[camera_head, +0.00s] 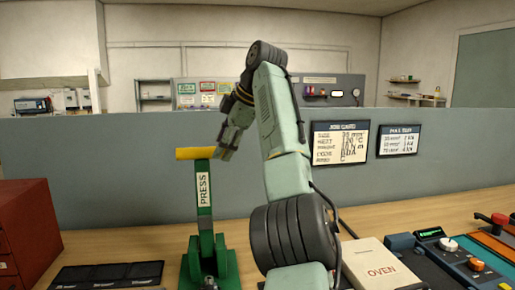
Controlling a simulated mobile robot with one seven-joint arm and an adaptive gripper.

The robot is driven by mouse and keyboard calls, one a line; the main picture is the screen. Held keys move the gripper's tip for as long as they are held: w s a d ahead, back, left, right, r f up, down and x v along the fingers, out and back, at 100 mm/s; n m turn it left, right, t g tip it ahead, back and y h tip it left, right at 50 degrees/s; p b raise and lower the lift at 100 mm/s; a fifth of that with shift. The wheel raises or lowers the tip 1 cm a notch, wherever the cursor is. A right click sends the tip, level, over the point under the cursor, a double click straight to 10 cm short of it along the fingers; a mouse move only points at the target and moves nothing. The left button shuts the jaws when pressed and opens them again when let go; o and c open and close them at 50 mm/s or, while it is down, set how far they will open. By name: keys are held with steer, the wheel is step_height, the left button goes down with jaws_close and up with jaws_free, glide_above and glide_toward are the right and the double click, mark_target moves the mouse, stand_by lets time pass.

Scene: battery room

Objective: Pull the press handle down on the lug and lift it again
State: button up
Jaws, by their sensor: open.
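The green press (205,248) stands upright on the wooden bench, left of the middle. Its raised lever carries a white PRESS label, and a yellow crossbar handle (190,153) lies across its top. My gripper (226,153) points down at the right end of the yellow handle, close to it or touching; I cannot tell which. Its fingers are partly hidden by their angle. A small grey metal part (210,282), perhaps the lug, shows at the press's base near the bottom edge; it is cut off and its details are unclear.
A dark red drawer cabinet (25,225) stands at the left, with black trays (108,275) beside it. An OVEN box (380,265) and a control panel with knobs (460,258) are at the right. A grey partition (90,150) runs behind the bench.

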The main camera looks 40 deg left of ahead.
steer(key=d, duration=1.2)
steer(key=shift+w+d+r, duration=0.3)
steer(key=shift+r, duration=0.05)
